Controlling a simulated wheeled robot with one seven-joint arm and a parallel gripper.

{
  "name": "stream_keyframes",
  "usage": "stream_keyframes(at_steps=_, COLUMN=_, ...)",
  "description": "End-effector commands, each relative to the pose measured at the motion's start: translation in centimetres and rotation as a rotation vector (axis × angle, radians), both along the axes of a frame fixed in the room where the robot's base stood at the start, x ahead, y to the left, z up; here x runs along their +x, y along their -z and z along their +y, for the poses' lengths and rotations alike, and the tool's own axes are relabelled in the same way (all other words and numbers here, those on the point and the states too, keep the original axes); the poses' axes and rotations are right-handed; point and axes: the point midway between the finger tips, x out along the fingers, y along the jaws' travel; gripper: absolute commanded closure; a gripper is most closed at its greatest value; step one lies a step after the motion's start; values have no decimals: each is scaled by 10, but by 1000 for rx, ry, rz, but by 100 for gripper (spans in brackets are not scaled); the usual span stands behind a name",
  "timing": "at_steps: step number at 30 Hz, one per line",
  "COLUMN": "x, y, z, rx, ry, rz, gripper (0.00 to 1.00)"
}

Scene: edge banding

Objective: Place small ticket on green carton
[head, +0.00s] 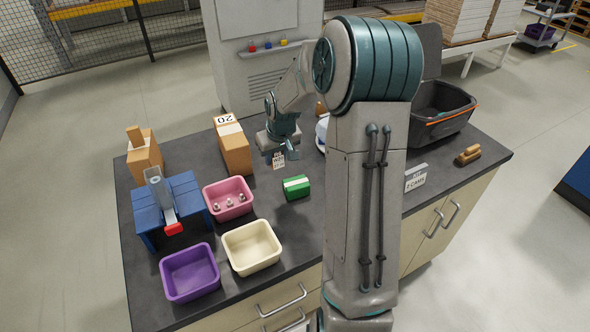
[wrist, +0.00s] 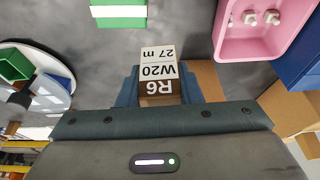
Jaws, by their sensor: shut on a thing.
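In the head view the ticket (head: 279,160) hangs below my gripper (head: 282,151), above the counter and behind the green carton. The green carton (head: 296,187) is a small box with a white stripe on top, lying on the dark counter. It also shows at the top of the wrist view (wrist: 118,20). The ticket and carton are apart.
A pink bin (head: 228,199) with several small metal parts stands left of the carton. A cream bin (head: 251,247) and a purple bin (head: 190,272) are nearer the front. A tall cardboard box (head: 233,150) stands behind. The counter (head: 285,222) around the carton's front is clear.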

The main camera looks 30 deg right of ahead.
Motion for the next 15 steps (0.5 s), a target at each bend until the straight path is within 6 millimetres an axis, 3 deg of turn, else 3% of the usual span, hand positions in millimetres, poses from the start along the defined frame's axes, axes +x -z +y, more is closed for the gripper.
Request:
stream_keyframes(at_steps=6, x=-14, y=24, z=-41, rx=2, ry=4, rz=3, gripper=89)
stream_keyframes(at_steps=15, x=-18, y=49, z=-53, rx=2, ry=0, rz=4, gripper=89)
